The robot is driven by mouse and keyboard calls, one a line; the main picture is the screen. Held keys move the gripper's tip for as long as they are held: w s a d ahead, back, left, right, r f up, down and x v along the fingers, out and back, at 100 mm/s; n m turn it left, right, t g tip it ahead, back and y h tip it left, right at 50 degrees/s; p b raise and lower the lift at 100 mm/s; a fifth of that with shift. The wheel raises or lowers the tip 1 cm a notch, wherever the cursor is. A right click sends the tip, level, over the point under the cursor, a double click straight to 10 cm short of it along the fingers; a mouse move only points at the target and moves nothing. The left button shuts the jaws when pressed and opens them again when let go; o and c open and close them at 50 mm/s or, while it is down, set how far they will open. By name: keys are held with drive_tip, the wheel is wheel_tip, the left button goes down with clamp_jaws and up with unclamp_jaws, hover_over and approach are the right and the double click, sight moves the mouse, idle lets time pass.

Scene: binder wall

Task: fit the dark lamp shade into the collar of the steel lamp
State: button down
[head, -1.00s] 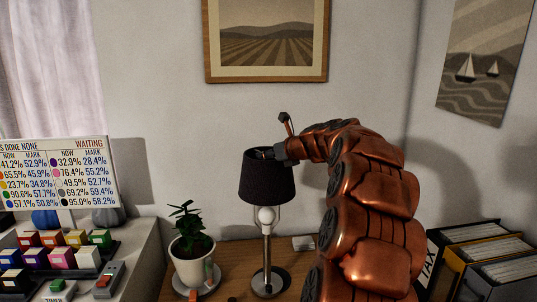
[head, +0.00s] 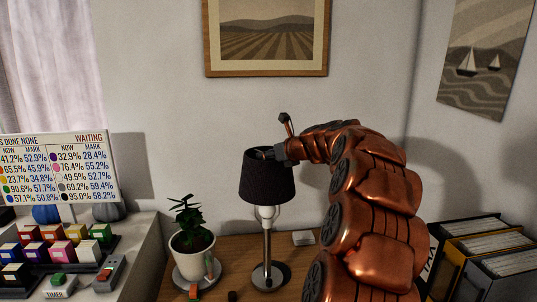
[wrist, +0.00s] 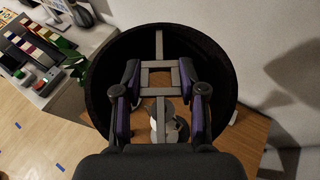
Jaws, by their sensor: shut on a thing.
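The dark lamp shade (head: 267,180) hangs upright over the steel lamp (head: 268,245) in the head view. My gripper (wrist: 158,90) is shut on the shade's metal inner frame (wrist: 160,68); in the head view my gripper (head: 266,153) is at the shade's top opening, its fingertips mostly hidden. The white bulb (head: 266,212) shows just below the shade's lower rim. The collar is not clearly visible, and I cannot tell whether the shade touches it. In the wrist view the shade (wrist: 100,60) rings the fingers, and parts of the lamp (wrist: 172,126) show below through it.
A potted plant (head: 192,242) stands close left of the lamp. Binders (head: 485,250) stand at the right. A shelf with coloured blocks (head: 62,250) and a chart board (head: 60,168) is at the left. A small pale block (head: 303,238) lies behind the lamp. The wall is close behind.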

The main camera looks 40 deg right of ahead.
sight(285, 182)
drive_tip(key=shift+f+b, duration=1.75)
drive_tip(key=shift+f, duration=3.2)
drive_tip(key=c, duration=0.6)
unclamp_jaws()
drive_tip(key=v, duration=1.2)
